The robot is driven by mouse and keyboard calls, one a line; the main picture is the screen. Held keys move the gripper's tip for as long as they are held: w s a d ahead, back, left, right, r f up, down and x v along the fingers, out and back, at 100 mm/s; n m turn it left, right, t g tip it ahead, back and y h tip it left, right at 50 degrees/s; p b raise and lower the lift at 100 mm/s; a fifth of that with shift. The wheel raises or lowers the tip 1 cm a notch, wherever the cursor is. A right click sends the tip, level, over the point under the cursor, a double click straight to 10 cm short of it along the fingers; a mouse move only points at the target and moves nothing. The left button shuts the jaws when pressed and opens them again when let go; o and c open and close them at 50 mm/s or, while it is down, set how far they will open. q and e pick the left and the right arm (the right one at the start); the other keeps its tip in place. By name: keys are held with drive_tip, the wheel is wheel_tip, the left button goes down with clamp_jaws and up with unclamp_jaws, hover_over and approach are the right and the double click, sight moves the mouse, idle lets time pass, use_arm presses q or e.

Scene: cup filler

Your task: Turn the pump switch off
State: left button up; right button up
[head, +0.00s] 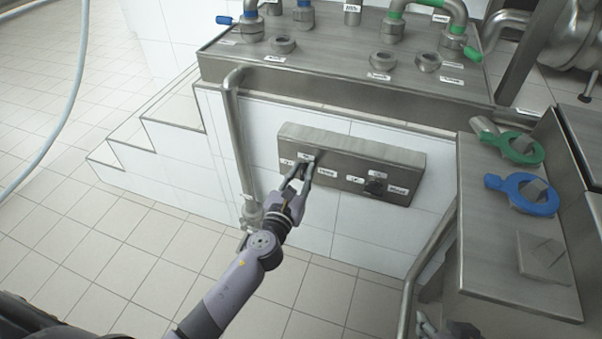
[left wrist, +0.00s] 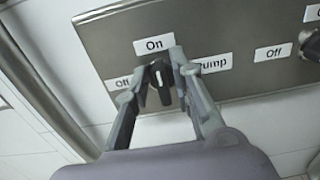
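The pump switch is a small black knob (left wrist: 160,88) on a grey metal panel (head: 350,158). In the left wrist view a label "On" stands above it, "Off" to its left and a partly covered "Pump" to its right. The knob stands roughly upright in that view; I cannot tell exactly which label it points to. My left gripper (head: 299,174) is at the panel, with one finger on each side of the knob in the left wrist view (left wrist: 158,82). The fingers are apart, with narrow gaps to the knob. My right gripper (head: 432,326) shows only partly at the bottom edge.
A second switch (head: 375,186) sits further right on the panel. A vertical metal pipe (head: 236,140) stands left of the panel. On the right, a metal counter (head: 485,225) holds a green ring tool (head: 522,148) and a blue one (head: 527,203).

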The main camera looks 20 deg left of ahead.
use_arm(q)
clamp_jaws()
use_arm(e)
drive_tip(key=shift+w, duration=0.1)
idle(0.3)
use_arm(q)
drive_tip(key=shift+a+n, duration=0.1)
drive_tip(key=shift+n, duration=0.9)
drive_tip(key=shift+a+f+n+b, duration=0.15)
drive_tip(key=shift+f+n, duration=0.05)
drive_tip(key=shift+n, duration=2.45)
drive_tip(key=shift+a+f+n+b, duration=0.2)
drive_tip(key=shift+f+n, duration=0.05)
drive_tip(key=shift+n, duration=2.45)
drive_tip(key=shift+a+f+n+b, duration=0.15)
drive_tip(key=shift+f+n, duration=0.05)
drive_tip(key=shift+n, duration=2.45)
use_arm(e)
drive_tip(key=shift+w+a+r+t+y, duration=0.1)
drive_tip(key=shift+w+a+r+t, duration=0.15)
drive_tip(key=shift+w+r+t, duration=0.3)
drive_tip(key=shift+w+a+r+t+y, duration=0.1)
drive_tip(key=shift+w+a+r+t, duration=0.15)
drive_tip(key=shift+w, duration=0.45)
drive_tip(key=shift+w+a+r+t+y, duration=0.1)
drive_tip(key=shift+w+a+r+t, duration=0.1)
drive_tip(key=shift+w+r+t, duration=0.35)
